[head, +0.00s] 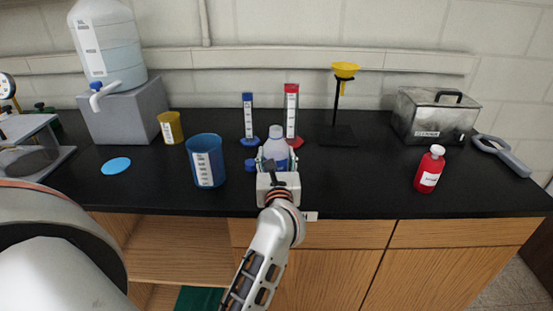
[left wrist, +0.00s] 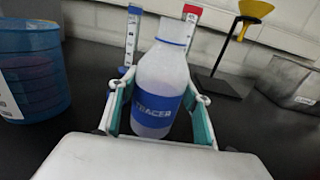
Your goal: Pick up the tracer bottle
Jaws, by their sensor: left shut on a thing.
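The tracer bottle (left wrist: 160,85) is pale and translucent with a blue band reading TRACER. It stands upright between the fingers of my left gripper (left wrist: 158,122), which is shut on it. In the head view the bottle (head: 275,147) shows above my left gripper (head: 278,164), at the middle of the black bench. The gripper hides its lower part there. I cannot tell whether its base touches the bench. My right gripper is not in view.
A blue beaker (head: 206,160) stands left of the bottle, with a small blue cap (head: 251,165) between them. Blue (head: 248,120) and red (head: 291,115) cylinders stand behind. A funnel stand (head: 338,134), metal box (head: 432,115) and red bottle (head: 429,171) are to the right.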

